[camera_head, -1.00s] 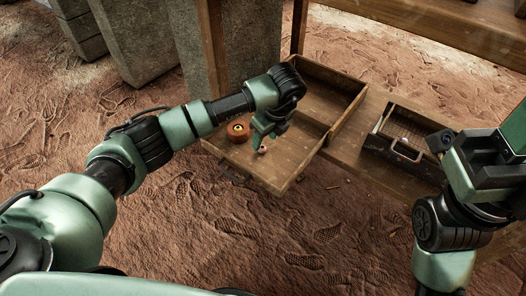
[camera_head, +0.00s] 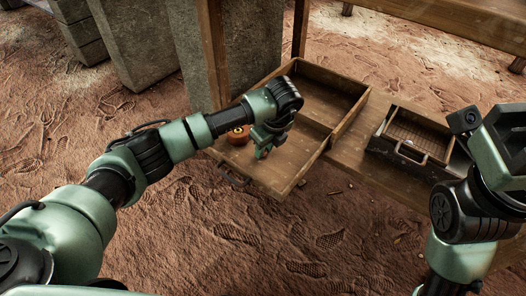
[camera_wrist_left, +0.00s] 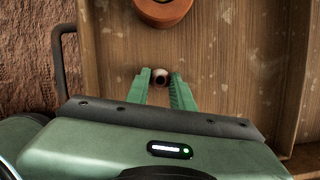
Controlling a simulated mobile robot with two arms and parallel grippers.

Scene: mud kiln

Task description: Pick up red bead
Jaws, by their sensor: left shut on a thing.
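The bead (camera_wrist_left: 160,77) is small and round, with a pale patch and dark reddish parts, in the left wrist view. It sits between the fingertips of my left gripper (camera_wrist_left: 160,80), which is shut on it over the wooden drawer floor. In the head view my left gripper (camera_head: 262,152) points down into the front part of the pulled-out wooden drawer (camera_head: 280,186); the bead cannot be made out there. My right gripper (camera_head: 503,140) is at the right edge, partly cut off, and its fingers are not clear.
A dark handled box (camera_head: 408,152) with a mesh stands to the right. Reddish footprinted ground is open in front.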

